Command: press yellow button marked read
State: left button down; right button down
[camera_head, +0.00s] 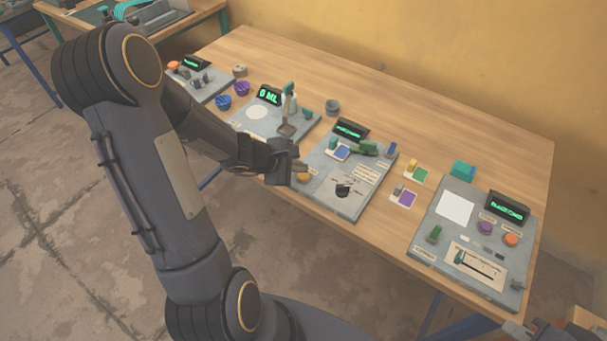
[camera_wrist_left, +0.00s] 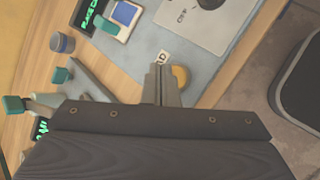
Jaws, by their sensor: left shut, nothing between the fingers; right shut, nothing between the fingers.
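The yellow button (camera_head: 303,178) sits at the left front corner of the middle grey panel (camera_head: 347,204). In the left wrist view the yellow button (camera_wrist_left: 180,76) shows just beside my fingertips, partly hidden by them, with a label ending in "D" next to it. My left gripper (camera_head: 300,166) is shut and empty, its tips over or at the button. The left wrist view shows its closed fingers (camera_wrist_left: 160,72); whether they touch the button I cannot tell. My right gripper (camera_head: 553,335) is only partly in view at the bottom right corner.
The middle panel bears a dark display (camera_head: 351,129), a blue square with a green part, and a black knob (camera_head: 342,190). A panel with a white disc (camera_head: 257,112) and a spoon-like tool lies left. A right panel (camera_head: 456,208) holds a slider. Coloured cards lie between.

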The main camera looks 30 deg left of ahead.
aim_at(300, 177)
pick_arm(q)
jog(key=shift+f, duration=0.15)
jog(key=shift+f+b, duration=0.3)
jog(key=shift+b, duration=0.35)
jog(key=shift+f+b, duration=0.4)
jog(key=shift+b, duration=0.1)
dwell(0.6)
jog(key=shift+r, duration=0.1)
jog(key=shift+r+p, duration=0.65)
jog(key=shift+r, duration=0.1)
notch_tip(300, 177, up, 5)
jog(key=p, duration=0.4)
dwell(0.4)
